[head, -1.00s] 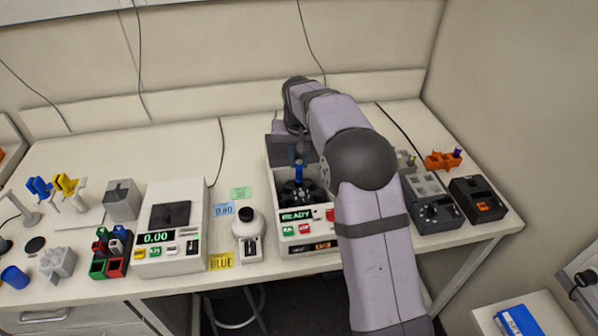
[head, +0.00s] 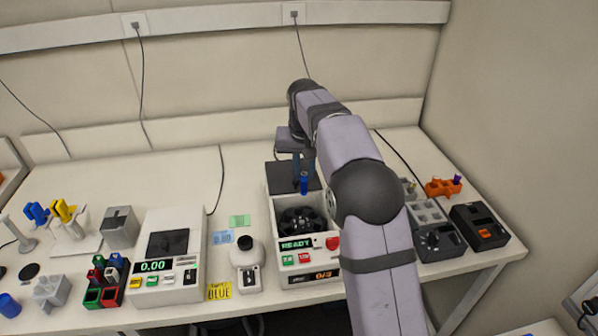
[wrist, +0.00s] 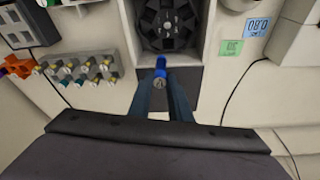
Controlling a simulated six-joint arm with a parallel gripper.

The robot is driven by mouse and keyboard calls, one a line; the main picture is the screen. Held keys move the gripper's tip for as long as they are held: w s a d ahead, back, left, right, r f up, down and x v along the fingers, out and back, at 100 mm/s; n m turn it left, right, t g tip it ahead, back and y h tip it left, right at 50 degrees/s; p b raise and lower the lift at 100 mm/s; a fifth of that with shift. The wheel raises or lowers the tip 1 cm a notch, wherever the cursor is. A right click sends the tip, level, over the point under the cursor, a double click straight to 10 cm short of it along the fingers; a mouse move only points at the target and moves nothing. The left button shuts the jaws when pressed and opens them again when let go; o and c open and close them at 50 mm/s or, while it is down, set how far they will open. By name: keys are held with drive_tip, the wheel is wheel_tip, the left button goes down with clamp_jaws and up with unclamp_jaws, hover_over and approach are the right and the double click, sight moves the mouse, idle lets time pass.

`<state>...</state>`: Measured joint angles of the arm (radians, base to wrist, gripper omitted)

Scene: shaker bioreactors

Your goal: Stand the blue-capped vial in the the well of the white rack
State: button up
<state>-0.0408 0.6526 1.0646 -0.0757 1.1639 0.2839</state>
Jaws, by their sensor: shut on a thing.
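The blue-capped vial (head: 304,183) hangs upright in my gripper (head: 303,172), above the open centrifuge-like machine (head: 340,278). In the wrist view my gripper (wrist: 160,80) is shut on the vial (wrist: 160,73), with the blue cap between the two dark fingertips. The vial is clear of the machine's black rotor (head: 300,222). I cannot tell for certain which holder is the white rack. A pale block with short posts (head: 50,291) stands at the front left, and a light grey rack (head: 427,215) stands behind my arm, partly hidden.
A balance (head: 165,267) and a white bottle-like device (head: 245,265) stand left of the machine. A red-green-blue holder (head: 106,285) sits farther left. Dark devices (head: 480,229) and an orange holder (head: 441,187) stand right of my arm. The bench behind the balance is clear.

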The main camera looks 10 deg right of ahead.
drive_tip(key=d+r+m+p, duration=0.25)
drive_tip(key=d+r, duration=0.35)
drive_tip(key=d, duration=0.4)
drive_tip(key=s+d+m+h+p, duration=0.1)
drive_tip(key=s+d+m+p, duration=0.15)
drive_tip(key=s+d, duration=0.55)
drive_tip(key=s+f+n+y+p, duration=0.1)
drive_tip(key=s+f+n, duration=0.3)
drive_tip(key=f, duration=0.4)
drive_tip(key=shift+f+n, duration=0.3)
drive_tip(key=shift+n, duration=0.4)
drive_tip(key=shift+s+f, duration=0.1)
drive_tip(key=shift+f, duration=0.1)
drive_tip(key=shift+f+b, duration=1.9)
drive_tip(key=shift+f, duration=0.3)
drive_tip(key=shift+f+b, duration=1.35)
drive_tip(key=shift+f, duration=0.7)
